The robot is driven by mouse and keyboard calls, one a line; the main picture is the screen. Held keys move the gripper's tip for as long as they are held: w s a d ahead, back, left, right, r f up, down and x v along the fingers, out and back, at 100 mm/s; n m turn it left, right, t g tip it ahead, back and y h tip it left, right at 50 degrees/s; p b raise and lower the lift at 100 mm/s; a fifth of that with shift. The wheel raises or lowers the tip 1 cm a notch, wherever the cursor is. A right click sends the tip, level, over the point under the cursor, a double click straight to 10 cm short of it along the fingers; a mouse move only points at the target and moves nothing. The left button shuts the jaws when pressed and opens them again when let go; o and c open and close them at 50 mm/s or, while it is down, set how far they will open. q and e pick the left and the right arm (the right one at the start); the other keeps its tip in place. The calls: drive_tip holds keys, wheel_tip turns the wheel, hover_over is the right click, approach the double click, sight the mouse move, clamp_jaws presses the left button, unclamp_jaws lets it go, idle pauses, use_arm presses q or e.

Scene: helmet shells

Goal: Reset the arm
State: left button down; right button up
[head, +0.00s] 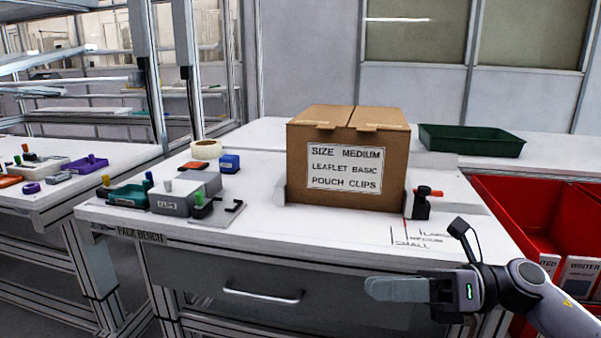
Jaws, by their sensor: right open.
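My right gripper (398,289) is at the lower right of the head view, its arm coming in from the right edge. Its grey fingers point left, in front of the bench's drawer front, and hold nothing that I can see. The fingers overlap from this angle. My left gripper is not in view. A closed cardboard box (346,160) labelled "SIZE MEDIUM, LEAFLET BASIC, POUCH CLIPS" stands on the white pack bench (290,228), behind and apart from the gripper.
A black stand (421,206) is right of the box. A green tray (472,140) lies behind. Red bins (524,217) flank the right. The bench's front middle is clear.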

drive_tip(key=s+d+f+n+t+h, duration=0.1)
drive_tip(key=s+f+n+t+h, duration=0.5)
drive_tip(key=f+n, duration=0.85)
drive_tip(key=s+d+f+n+t+h, duration=0.2)
drive_tip(key=s+f+n+t+h, duration=0.2)
drive_tip(key=s+f+n+h, duration=0.75)
use_arm(q)
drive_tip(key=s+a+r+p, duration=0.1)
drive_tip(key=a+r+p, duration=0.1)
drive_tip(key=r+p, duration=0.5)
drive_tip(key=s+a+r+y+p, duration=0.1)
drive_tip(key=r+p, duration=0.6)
drive_tip(key=p, duration=0.9)
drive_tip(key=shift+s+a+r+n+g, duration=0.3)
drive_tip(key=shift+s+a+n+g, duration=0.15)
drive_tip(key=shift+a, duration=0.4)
use_arm(e)
drive_tip(key=w+d+r+n+y, duration=0.1)
drive_tip(key=d+r, duration=0.3)
drive_tip(key=r, duration=0.9)
drive_tip(key=shift+d+r+n+g+y, duration=0.3)
drive_tip(key=shift+r+n+g+y, duration=0.15)
drive_tip(key=shift+n, duration=0.35)
drive_tip(key=shift+f, duration=0.1)
